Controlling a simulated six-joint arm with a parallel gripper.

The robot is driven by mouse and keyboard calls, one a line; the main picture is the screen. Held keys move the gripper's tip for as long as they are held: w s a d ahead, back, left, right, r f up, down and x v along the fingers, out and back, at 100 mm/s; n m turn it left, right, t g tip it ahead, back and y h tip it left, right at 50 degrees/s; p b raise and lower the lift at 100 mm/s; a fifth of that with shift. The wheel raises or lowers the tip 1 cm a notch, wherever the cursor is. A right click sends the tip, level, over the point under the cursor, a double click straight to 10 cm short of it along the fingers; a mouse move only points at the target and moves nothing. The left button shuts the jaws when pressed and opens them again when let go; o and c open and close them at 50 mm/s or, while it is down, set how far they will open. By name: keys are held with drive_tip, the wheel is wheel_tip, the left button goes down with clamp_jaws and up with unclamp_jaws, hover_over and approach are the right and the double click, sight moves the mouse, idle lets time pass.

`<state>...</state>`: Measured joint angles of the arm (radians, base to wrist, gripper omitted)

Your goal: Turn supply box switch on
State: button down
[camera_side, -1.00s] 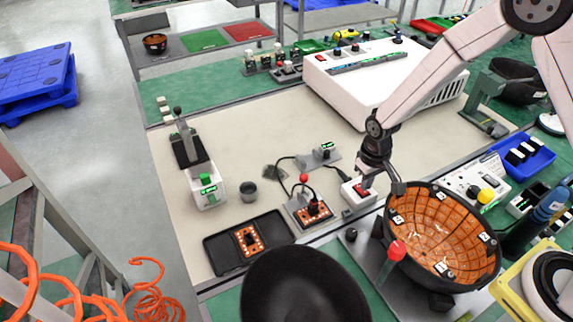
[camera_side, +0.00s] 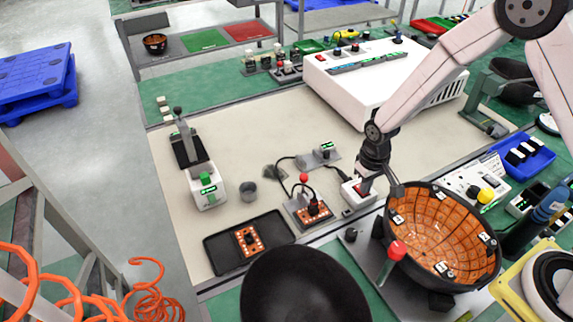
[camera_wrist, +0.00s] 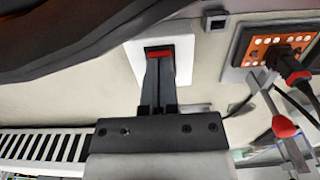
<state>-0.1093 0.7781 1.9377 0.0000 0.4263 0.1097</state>
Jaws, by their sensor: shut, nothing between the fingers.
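The supply box (camera_side: 352,200) is a small white box with a dark recess and a red rocker switch, right of the middle of the bench in the side view. My gripper (camera_side: 364,191) points down at its top, shut and empty. In the wrist view the two dark fingertips (camera_wrist: 159,62) lie together over the recess, right at the red switch (camera_wrist: 159,53) on the white box (camera_wrist: 184,58). The fingers hide part of the switch. Whether they touch it, and which way the rocker is tipped, I cannot tell.
An orange board on a fixture (camera_side: 313,210) with a cable and red-knobbed lever stands left of the box. A large orange-lined bowl (camera_side: 440,240) stands close on the right. A black tray (camera_side: 215,256) with another orange board lies at front left. A white machine (camera_side: 350,90) stands behind.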

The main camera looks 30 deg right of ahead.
sight(367, 195)
drive_tip(key=shift+f, duration=0.15)
drive_tip(key=shift+r, duration=3.55)
drive_tip(key=shift+s+d+r, duration=0.15)
drive_tip(key=shift+s+r, duration=0.05)
drive_tip(key=shift+r, duration=0.05)
drive_tip(key=s+d+r+t, duration=0.2)
drive_tip(key=s+d+r, duration=0.2)
drive_tip(key=s+r, duration=0.3)
drive_tip(key=s, duration=0.5)
drive_tip(key=shift+s+t, duration=0.15)
drive_tip(key=shift+t, duration=0.15)
